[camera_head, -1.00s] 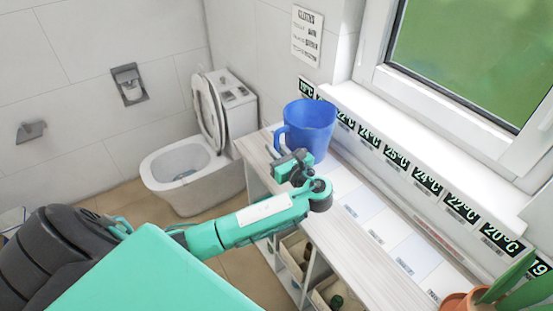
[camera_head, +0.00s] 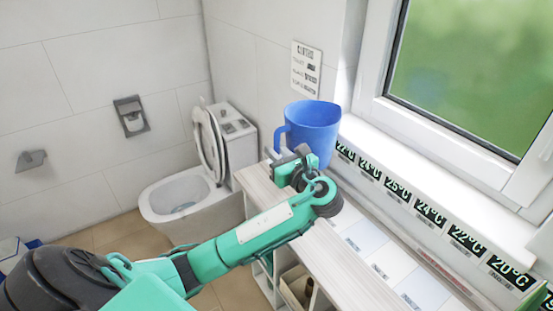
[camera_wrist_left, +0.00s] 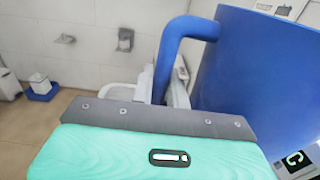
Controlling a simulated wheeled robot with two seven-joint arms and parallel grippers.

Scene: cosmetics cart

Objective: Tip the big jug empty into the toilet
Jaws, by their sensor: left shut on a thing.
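The big blue jug (camera_head: 313,126) is upright near the window corner, at the far end of the shelf top. My left gripper (camera_head: 286,158) is at its handle, on the jug's left side, and is shut on it. In the left wrist view the jug (camera_wrist_left: 262,85) fills the right, with its handle (camera_wrist_left: 172,62) coming down to the gripper, whose fingertips are mostly hidden. The toilet (camera_head: 188,198) stands left of the shelf with its lid (camera_head: 209,142) raised and bowl open. I cannot tell whether the jug's base touches the shelf. My right gripper does not show.
A white shelf unit (camera_head: 300,237) with temperature labels behind it runs along the window wall. A paper holder (camera_head: 131,115) and a small holder (camera_head: 31,160) are on the left wall. Tan floor (camera_head: 128,233) lies open before the toilet.

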